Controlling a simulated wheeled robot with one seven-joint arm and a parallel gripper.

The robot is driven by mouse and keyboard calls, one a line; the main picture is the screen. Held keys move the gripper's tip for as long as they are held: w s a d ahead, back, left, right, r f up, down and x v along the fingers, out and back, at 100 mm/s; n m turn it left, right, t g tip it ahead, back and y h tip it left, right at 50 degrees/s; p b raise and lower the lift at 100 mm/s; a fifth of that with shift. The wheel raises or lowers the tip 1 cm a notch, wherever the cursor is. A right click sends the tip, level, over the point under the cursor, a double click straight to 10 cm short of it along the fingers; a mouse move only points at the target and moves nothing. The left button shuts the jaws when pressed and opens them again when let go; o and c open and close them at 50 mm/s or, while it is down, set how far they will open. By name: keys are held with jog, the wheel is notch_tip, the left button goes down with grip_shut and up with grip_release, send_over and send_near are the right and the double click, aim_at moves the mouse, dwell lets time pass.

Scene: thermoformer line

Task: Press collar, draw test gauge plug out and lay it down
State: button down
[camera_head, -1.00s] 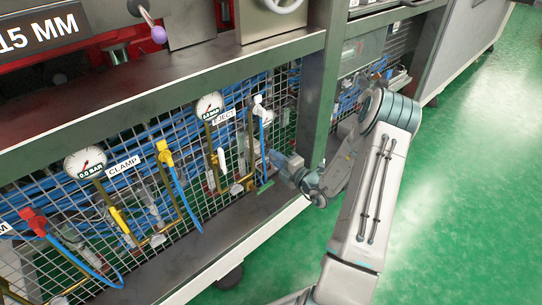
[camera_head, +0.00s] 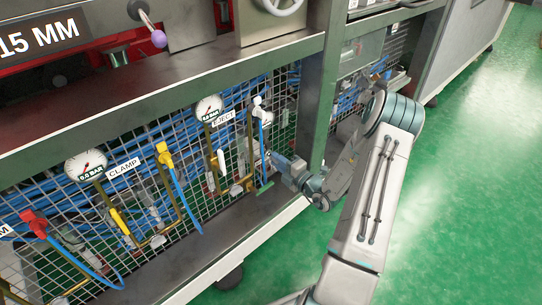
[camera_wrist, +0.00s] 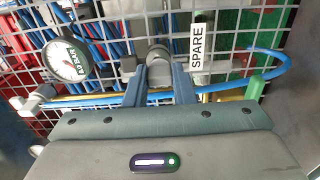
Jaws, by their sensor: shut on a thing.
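My gripper (camera_wrist: 158,84) shows in the wrist view with its two blue-grey fingers closed on a grey round fitting (camera_wrist: 158,57) in front of the mesh. I cannot tell the collar from the plug there. In the head view my gripper (camera_head: 274,157) is small, low at the mesh panel, left of the green post. A round white dial gauge (camera_wrist: 67,60) is left of the fingers in the wrist view. Whether it joins the gripped fitting is unclear. A white SPARE label (camera_wrist: 197,48) stands right of the fingers.
A blue hose (camera_wrist: 278,66) loops on the right beside a green part (camera_wrist: 255,88). The wire mesh (camera_head: 85,210) carries the CLAMP gauge (camera_head: 86,165), EJECT gauge (camera_head: 209,108), yellow valve (camera_head: 164,153) and red valve (camera_head: 34,222). A bare ledge (camera_head: 178,262) runs below the mesh.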

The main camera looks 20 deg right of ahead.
jog(key=shift+p+v, duration=0.7)
jog(key=shift+v, duration=1.2)
jog(key=shift+a, duration=0.15)
